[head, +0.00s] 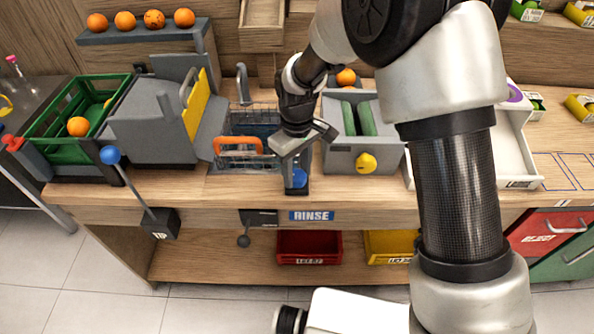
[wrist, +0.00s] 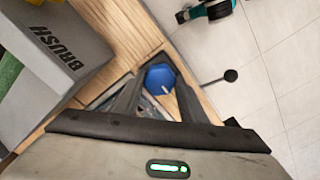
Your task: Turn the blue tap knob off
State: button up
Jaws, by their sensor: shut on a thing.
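The blue tap knob (head: 299,178) sits on a dark stand at the counter's front edge, just above the RINSE label (head: 311,216). My gripper (head: 296,165) comes down over it from above and partly hides it. In the wrist view the round blue knob (wrist: 159,79) shows between my two dark fingers, with a small white mark on its face toward the lower right. My gripper (wrist: 158,88) is shut on the knob. The exact finger contact is hard to see.
A wire basket (head: 250,152) with an orange handle stands just left of the knob. A grey box (head: 343,160) with a yellow knob is close on the right. A blue-balled lever (head: 133,185) stands at the left front edge. A dark lever (head: 243,240) hangs below the counter edge.

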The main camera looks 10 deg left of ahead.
aim_at(297, 175)
jog(key=o, duration=1.1)
jog(key=shift+c, duration=0.2)
notch_tip(297, 175, up, 18)
jog(key=p, duration=0.1)
jog(key=shift+f, duration=0.25)
